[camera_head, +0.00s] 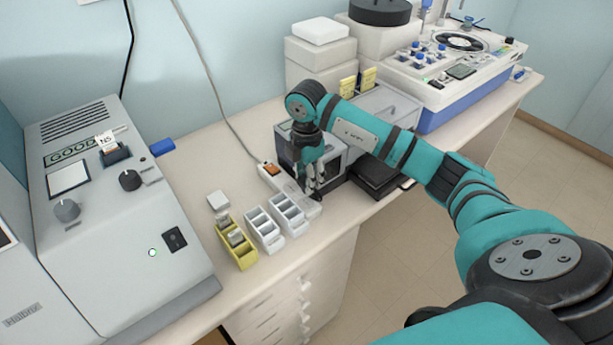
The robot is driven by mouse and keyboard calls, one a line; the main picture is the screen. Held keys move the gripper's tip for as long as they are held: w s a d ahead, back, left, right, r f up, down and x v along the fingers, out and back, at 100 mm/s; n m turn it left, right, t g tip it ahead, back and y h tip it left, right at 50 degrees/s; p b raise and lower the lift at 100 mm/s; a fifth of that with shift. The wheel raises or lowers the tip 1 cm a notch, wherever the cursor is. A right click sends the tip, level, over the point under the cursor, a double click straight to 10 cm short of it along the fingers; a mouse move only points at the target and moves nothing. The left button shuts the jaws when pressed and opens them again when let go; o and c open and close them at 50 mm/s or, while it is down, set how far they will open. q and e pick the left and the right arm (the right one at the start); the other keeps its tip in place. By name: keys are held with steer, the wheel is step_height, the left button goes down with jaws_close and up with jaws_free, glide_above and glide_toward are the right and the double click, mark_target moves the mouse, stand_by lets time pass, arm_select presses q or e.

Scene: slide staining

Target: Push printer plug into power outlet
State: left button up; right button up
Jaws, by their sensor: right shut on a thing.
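My right gripper (314,193) points down at the front of the bench, over a white power strip (306,205) with an orange switch (271,169). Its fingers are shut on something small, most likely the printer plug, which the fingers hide. I cannot tell whether the plug touches the outlet or is in it. A small grey and dark machine (284,146), perhaps the printer, stands right behind the gripper and is partly covered by my arm. My left gripper is not in view.
White slide racks (264,229) and a yellow one (237,255) stand left of the strip. A large grey machine (120,215) fills the left. A black flat item (378,178) lies to the right. A grey cable (205,75) runs down the wall toward the strip.

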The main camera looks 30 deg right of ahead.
mark_target(307, 203)
steer(key=shift+f+b, duration=1.8)
steer(key=shift+f, duration=1)
steer(key=shift+r, duration=0.1)
steer(key=shift+f+b, duration=0.35)
steer(key=shift+f, duration=0.3)
steer(key=o, duration=1.2)
steer(key=shift+c, duration=0.2)
step_height(307, 203, up, 12)
